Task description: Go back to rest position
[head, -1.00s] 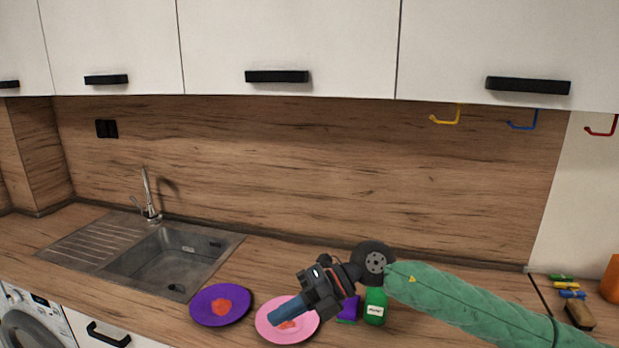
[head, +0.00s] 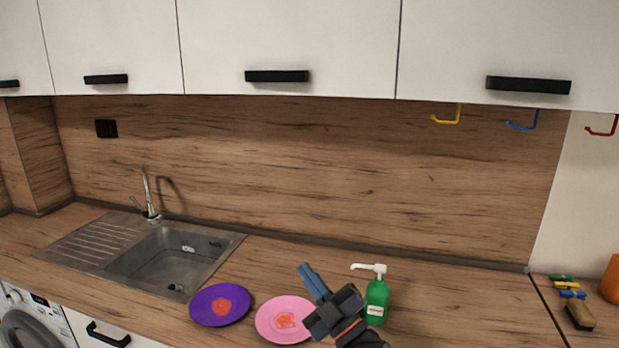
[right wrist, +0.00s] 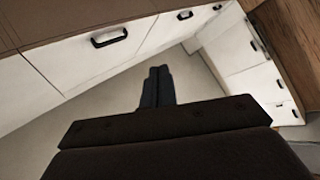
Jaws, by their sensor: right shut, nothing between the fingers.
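My right gripper (head: 309,275) is at the lower middle of the head view, in front of the counter and beside the pink plate. Its blue-grey fingers are together with nothing between them, pointing up and a little left in the picture. In the right wrist view its fingers (right wrist: 157,86) are also together, with floor and white cabinet fronts beyond them. My left gripper is in neither view.
On the counter are a purple plate (head: 206,319) and a pink plate (head: 265,325), both with red-orange marks, and a green pump bottle (head: 377,308). A sink (head: 160,262) is at left. A brush (head: 579,316) and several pegs lie at right. White cabinets hang above.

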